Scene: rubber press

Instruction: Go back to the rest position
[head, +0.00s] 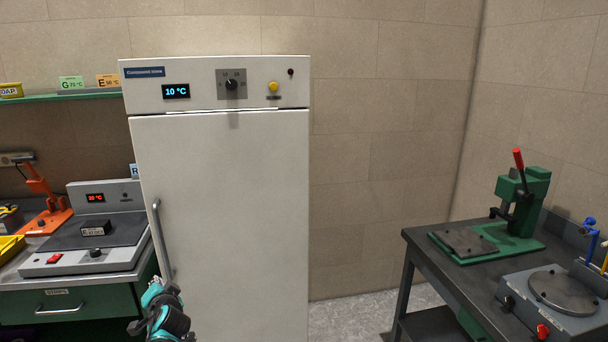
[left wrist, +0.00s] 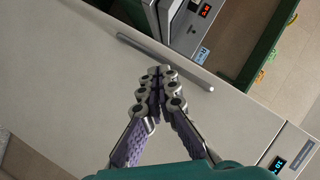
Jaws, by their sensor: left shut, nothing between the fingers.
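My left gripper (head: 156,292) is low in the head view, in front of the lower left part of the white cabinet (head: 230,200). In the left wrist view its fingers (left wrist: 160,78) are together with nothing between them. The cabinet's vertical handle (head: 161,240) is just above the gripper in the head view. In the left wrist view the handle bar (left wrist: 135,45) passes behind the fingertips, and I cannot tell the gap. The cabinet door looks closed. My right gripper is in neither view.
A green drawer bench (head: 70,304) with a grey hot plate unit (head: 85,262) and an orange press (head: 42,205) stands at left. A dark table (head: 465,275) with a green press (head: 520,210) and a round-plate device (head: 560,300) stands at right. Floor (head: 358,312) shows between cabinet and table.

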